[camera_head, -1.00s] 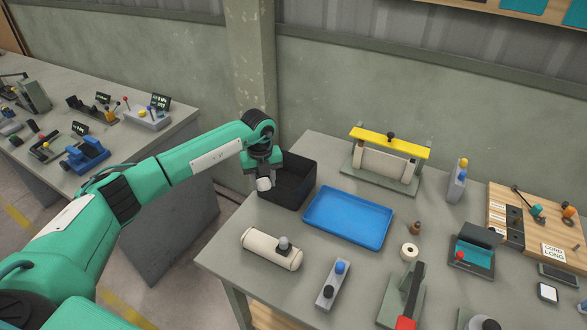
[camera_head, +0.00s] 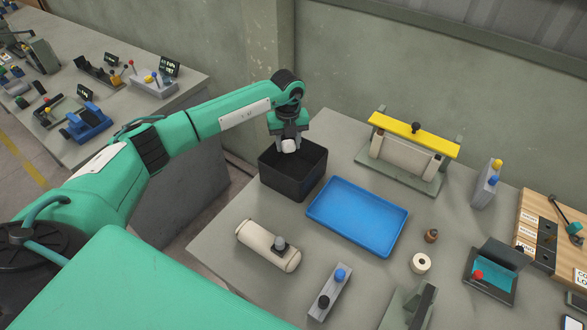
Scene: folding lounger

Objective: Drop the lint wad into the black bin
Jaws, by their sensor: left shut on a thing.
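The lint wad (camera_head: 290,146) is a small whitish lump. My left gripper (camera_head: 289,141) is shut on it and points down. The black bin (camera_head: 292,186) is an open square box at the table's back left corner. My left gripper holds the wad over the bin's opening, towards its far side; its exact height above the rim is hard to tell. The bin's inside is partly hidden by the gripper. My right gripper is out of view.
A blue tray (camera_head: 357,216) lies right of the bin. A cream roller (camera_head: 268,246) and a grey block with knobs (camera_head: 329,293) lie in front. A stand with a yellow bar (camera_head: 414,135) is at the back. A second bench (camera_head: 180,92) stands to the left.

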